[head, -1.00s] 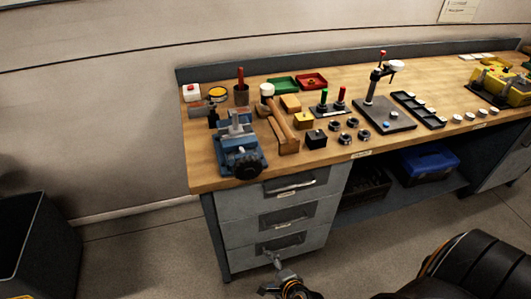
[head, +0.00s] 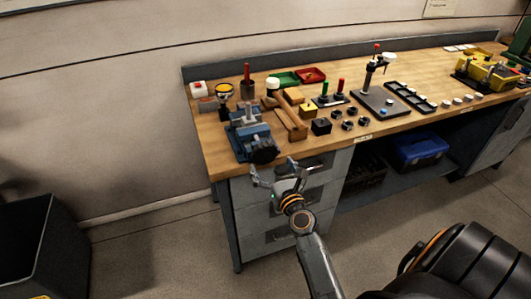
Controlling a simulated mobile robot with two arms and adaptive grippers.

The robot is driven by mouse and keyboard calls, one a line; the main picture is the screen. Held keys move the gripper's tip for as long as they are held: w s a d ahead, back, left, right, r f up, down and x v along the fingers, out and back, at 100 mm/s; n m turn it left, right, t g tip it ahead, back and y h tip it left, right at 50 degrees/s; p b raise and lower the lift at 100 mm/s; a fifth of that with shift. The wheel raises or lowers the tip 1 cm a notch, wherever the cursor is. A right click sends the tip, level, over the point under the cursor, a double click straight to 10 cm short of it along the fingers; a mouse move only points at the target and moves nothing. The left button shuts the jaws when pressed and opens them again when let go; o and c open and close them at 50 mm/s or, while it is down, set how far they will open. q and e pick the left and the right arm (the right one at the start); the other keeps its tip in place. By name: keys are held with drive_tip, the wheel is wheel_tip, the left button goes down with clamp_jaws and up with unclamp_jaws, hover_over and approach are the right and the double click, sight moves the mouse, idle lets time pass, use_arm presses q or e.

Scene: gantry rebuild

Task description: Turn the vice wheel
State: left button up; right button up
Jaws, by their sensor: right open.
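The blue vice (head: 248,134) stands at the front left corner of the wooden workbench in the head view. Its black wheel (head: 264,155) faces forward over the bench's front edge. My right gripper (head: 274,168) is just below and in front of the wheel in the picture, with its two fingers spread open and nothing between them. It looks close to the wheel, but I cannot tell whether it touches. My left gripper is not in view.
The workbench (head: 216,158) has grey drawers under the vice. A dark bin (head: 45,245) stands on the floor at left.

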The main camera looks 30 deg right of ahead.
sight(266, 155)
drive_tip(key=x, duration=0.5)
drive_tip(key=shift+f, duration=0.1)
drive_tip(key=c, duration=1.1)
